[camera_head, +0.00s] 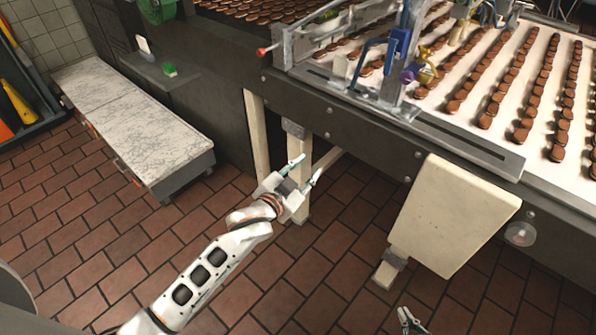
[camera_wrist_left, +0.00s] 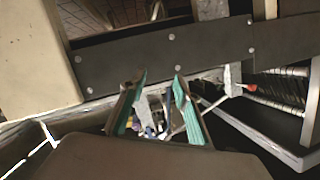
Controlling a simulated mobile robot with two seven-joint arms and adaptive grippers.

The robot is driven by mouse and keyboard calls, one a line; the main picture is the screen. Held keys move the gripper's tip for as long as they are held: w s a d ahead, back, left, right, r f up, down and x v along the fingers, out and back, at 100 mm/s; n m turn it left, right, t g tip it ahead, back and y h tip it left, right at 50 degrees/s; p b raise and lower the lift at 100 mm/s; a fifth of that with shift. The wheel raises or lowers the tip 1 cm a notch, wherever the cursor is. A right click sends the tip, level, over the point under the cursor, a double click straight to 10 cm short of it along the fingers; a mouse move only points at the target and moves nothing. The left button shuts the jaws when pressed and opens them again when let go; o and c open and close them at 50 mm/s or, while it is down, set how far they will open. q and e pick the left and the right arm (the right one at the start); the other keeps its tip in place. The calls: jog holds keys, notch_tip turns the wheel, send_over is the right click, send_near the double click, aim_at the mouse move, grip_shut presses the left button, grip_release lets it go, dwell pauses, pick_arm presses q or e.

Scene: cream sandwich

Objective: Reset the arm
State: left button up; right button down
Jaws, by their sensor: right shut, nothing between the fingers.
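My left gripper (camera_head: 311,164) is in the middle of the head view, in front of the conveyor's pale legs. Its two teal-lined fingers are apart, with nothing held between them. They also show apart in the left wrist view (camera_wrist_left: 159,72), pointing toward the conveyor's dark side. My right gripper (camera_head: 408,319) shows only as a small tip at the bottom edge of the head view. It is shut and empty, and the rest of that arm is out of view.
The conveyor (camera_head: 350,120) carries rows of brown biscuits across the upper right. A cream box (camera_head: 455,215) hangs below its edge. A low marble-topped cabinet (camera_head: 140,125) stands at the left. The brick-coloured tiled floor (camera_head: 110,225) is open between them.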

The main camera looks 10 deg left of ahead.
pick_arm(q)
jog(key=shift+s+a+f, duration=0.25)
jog(key=shift+f, duration=0.05)
pick_arm(e)
jog(key=shift+w+a, duration=0.1)
